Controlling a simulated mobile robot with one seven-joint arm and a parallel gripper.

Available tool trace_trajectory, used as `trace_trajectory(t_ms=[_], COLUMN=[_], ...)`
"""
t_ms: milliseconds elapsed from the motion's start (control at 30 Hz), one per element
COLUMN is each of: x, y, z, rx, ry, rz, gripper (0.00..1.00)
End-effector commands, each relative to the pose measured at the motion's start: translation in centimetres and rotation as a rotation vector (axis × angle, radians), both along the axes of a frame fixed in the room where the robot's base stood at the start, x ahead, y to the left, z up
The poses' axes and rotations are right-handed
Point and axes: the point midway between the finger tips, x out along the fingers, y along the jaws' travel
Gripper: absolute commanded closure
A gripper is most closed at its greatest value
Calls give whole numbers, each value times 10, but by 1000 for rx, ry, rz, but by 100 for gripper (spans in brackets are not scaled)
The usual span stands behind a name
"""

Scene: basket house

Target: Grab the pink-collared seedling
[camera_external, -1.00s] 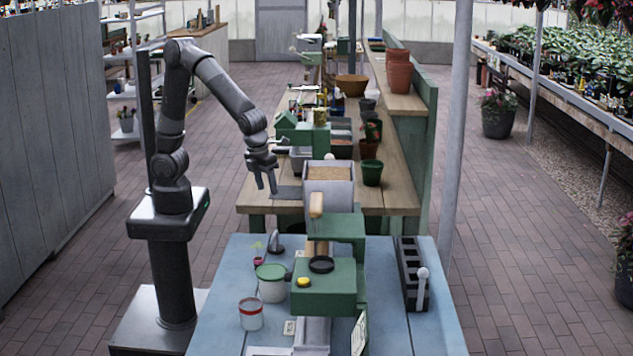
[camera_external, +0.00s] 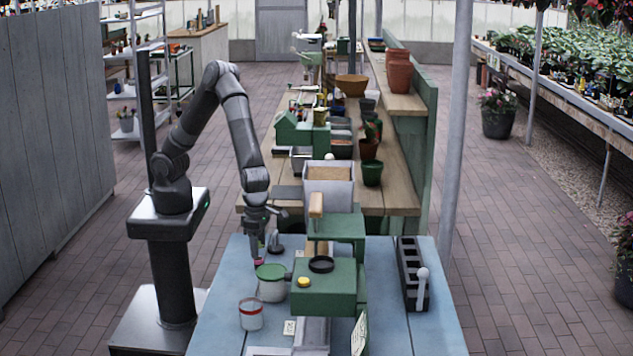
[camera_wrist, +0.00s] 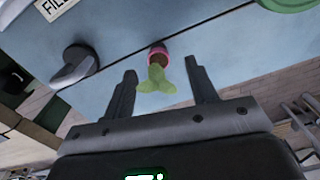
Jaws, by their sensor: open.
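The pink-collared seedling (camera_wrist: 158,75) stands on the blue table in the wrist view, with green leaves and a pink collar at its base. It lies between and a little beyond the fingertips of my gripper (camera_wrist: 161,72), which is open and empty. In the external view my gripper (camera_external: 259,258) points down at the back left of the blue table. The seedling's pink collar (camera_external: 258,261) shows there just at the fingertips, with its leaves mostly hidden by the fingers. I cannot tell from these views whether a finger touches it.
A green-lidded white pot (camera_external: 271,290) stands close in front of the seedling, with a red-rimmed white pot (camera_external: 251,316) nearer. A dark curved object (camera_external: 276,244) is just right of my gripper. A green machine (camera_external: 325,287) fills the table's middle; a black tray (camera_external: 411,272) lies right.

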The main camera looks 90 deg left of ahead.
Motion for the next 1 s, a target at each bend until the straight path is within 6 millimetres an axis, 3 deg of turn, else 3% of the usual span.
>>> trace_trajectory(t_ms=[400,667,1000], x=[-2,-2,-1], y=[2,2,2], z=[-50,-54,-54], rx=[1,-1,-1], ry=[0,-2,-1], rz=[2,3,3], gripper=[48,48,73])
